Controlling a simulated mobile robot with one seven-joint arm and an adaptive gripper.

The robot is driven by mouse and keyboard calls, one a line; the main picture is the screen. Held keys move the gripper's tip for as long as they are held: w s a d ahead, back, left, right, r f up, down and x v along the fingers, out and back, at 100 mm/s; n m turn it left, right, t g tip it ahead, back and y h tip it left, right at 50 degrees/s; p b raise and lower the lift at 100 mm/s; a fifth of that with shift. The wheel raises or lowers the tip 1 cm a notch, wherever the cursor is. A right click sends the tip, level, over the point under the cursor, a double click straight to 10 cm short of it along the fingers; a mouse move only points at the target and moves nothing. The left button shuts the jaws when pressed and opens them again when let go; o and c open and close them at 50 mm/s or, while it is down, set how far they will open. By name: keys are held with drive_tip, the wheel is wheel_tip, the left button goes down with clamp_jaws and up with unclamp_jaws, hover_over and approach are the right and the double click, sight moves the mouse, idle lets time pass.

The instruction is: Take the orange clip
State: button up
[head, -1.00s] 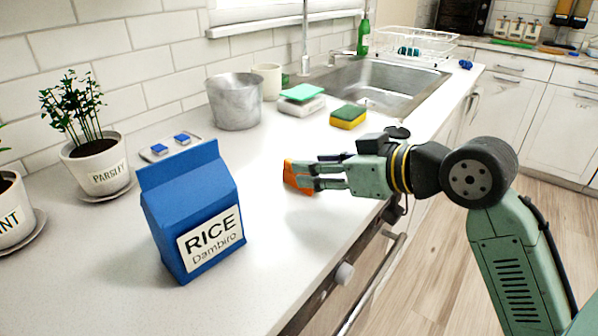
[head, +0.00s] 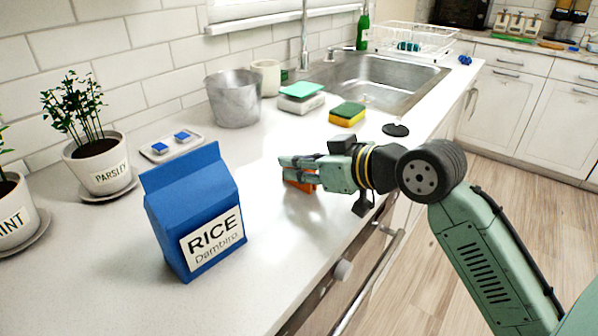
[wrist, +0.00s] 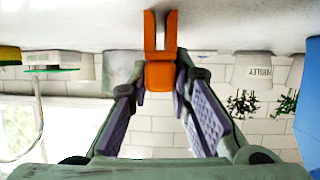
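The orange clip (head: 301,186) is on the white counter to the right of the rice carton. My gripper (head: 287,168) is over it in the head view and hides most of it, so only a strip of orange shows below the fingers. In the wrist view, where the counter is at the top, the clip (wrist: 160,75) has two prongs pointing away and its near block lies between my fingertips (wrist: 161,68). The fingers are apart, one on each side. The right fingertip looks very close to the clip; I cannot tell if it touches.
The blue rice carton (head: 195,212) stands to the left of my gripper. Behind are a metal pot (head: 234,100), a yellow-green sponge (head: 347,115), a green-topped block (head: 301,97) and the sink (head: 385,80). A parsley pot (head: 98,165) stands at the back left. The counter's front edge is close.

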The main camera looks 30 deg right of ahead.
drive_tip(key=c, duration=0.3)
drive_tip(key=shift+c, duration=0.2)
